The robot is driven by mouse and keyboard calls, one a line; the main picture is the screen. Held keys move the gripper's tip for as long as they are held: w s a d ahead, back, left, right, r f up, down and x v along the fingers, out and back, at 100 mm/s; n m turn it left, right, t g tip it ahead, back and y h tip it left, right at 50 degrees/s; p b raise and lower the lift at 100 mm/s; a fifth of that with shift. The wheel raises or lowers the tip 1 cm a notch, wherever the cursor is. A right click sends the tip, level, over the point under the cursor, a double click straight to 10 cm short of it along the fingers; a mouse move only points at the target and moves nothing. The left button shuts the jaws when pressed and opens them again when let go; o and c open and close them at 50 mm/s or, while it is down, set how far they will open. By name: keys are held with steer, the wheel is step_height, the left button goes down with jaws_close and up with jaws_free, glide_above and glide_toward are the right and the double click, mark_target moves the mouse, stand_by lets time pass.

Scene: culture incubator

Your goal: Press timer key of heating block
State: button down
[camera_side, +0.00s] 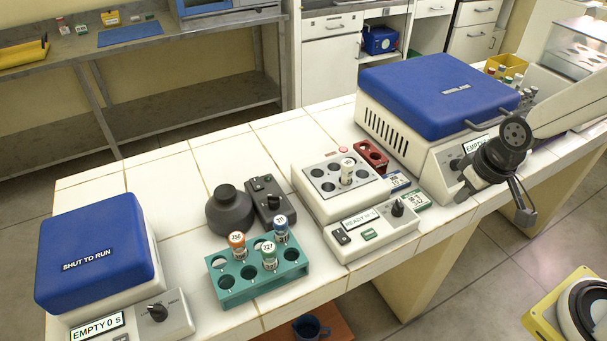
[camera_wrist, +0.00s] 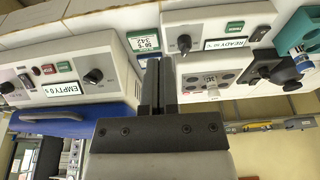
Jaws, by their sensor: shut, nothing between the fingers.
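The heating block (camera_side: 325,205) is a white unit with round wells and one capped tube (camera_side: 347,172). Its sloped front panel has a display reading "READY" (camera_side: 360,219), a green key (camera_side: 369,235), a black switch (camera_side: 341,237) and a black knob (camera_side: 398,207). In the wrist view the block appears upside down, with the green key (camera_wrist: 235,27) and the knob (camera_wrist: 184,43) right of my fingers. Key lettering is too small to read. My gripper (camera_side: 525,217) is shut and empty, right of the block and apart from it, in front of the large blue-lidded device.
The large blue-lidded device (camera_side: 420,132) stands right of the block. Small cards (camera_side: 415,199) and a red rack (camera_side: 371,155) lie between them. Left are a teal tube rack (camera_side: 235,291), a dark round device (camera_side: 229,211) and a "SHUT TO RUN" device (camera_side: 97,250).

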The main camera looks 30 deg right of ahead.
mark_target(369, 234)
steer(key=w+a+f+m+t+y, duration=0.1)
steer(key=w+a+m+t, duration=0.5)
steer(key=a, duration=0.7)
steer(key=shift+w+m, duration=0.8)
steer(key=shift+m, duration=0.1)
steer(key=shift+a, duration=0.1)
steer(key=shift+f, duration=0.2)
steer(key=shift+f, duration=4.25)
steer(key=shift+f, duration=0.1)
steer(key=shift+f, duration=0.3)
